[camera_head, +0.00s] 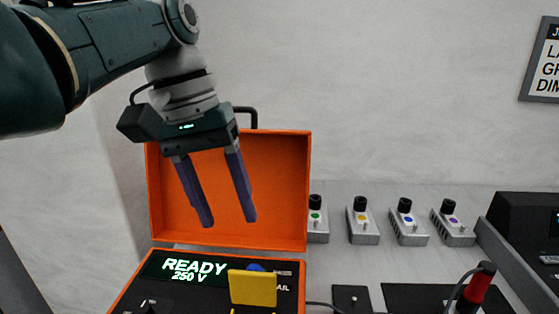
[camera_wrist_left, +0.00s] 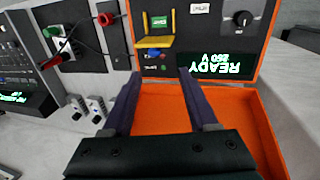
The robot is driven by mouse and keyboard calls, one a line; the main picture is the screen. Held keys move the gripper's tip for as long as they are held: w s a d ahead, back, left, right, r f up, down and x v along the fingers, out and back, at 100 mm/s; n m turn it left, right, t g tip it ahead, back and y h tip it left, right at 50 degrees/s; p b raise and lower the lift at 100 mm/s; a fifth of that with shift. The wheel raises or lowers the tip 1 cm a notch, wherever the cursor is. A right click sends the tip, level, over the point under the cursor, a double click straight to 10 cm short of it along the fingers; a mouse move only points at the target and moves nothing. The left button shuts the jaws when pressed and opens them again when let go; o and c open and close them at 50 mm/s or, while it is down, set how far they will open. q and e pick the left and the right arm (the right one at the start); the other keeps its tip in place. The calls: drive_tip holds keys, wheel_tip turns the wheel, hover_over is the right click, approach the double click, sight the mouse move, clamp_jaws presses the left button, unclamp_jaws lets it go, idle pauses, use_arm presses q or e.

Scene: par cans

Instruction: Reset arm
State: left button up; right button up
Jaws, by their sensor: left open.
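My left gripper (camera_head: 229,222) hangs from the upper left in the head view, in front of the raised orange lid of a case (camera_head: 280,190). Its two dark purple fingers are apart with nothing between them. In the left wrist view the open fingers (camera_wrist_left: 160,85) lie over the orange lid interior and point toward the tester panel (camera_wrist_left: 215,35). The panel's green display (camera_head: 195,269) reads READY 250 V. A yellow flap (camera_head: 252,289) stands up on the panel, beside a blue button (camera_head: 255,267). My right gripper is in neither view.
Several grey boxes with black knobs, one of them a green-marked box (camera_head: 316,222), stand in a row right of the case. A red and black probe (camera_head: 474,290) stands at the lower right. A dark device (camera_head: 525,225) sits at the far right. The wall above is clear except for a sign (camera_head: 545,70).

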use_arm(q)
drive_tip(key=s+a+f+t+y+p, duration=0.1)
drive_tip(key=s+a+f+p, duration=0.1)
drive_tip(key=s+a+f, duration=0.25)
drive_tip(key=s+a+f+t+y+p, duration=0.1)
drive_tip(key=s+a+f+p, duration=0.15)
drive_tip(key=s, duration=0.35)
drive_tip(key=s+r+m+t+p, duration=0.1)
drive_tip(key=s+r, duration=0.2)
drive_tip(key=s, duration=0.3)
drive_tip(key=s+a+r+p, duration=0.1)
drive_tip(key=s+r, duration=0.1)
drive_tip(key=s, duration=0.3)
drive_tip(key=s+r+m+t+p, duration=0.1)
drive_tip(key=s+r, duration=0.2)
drive_tip(key=s, duration=0.3)
wheel_tip(320, 180, up, 37)
drive_tip(key=p, duration=3.8)
drive_tip(key=shift+w, duration=0.4)
drive_tip(key=shift+a, duration=0.1)
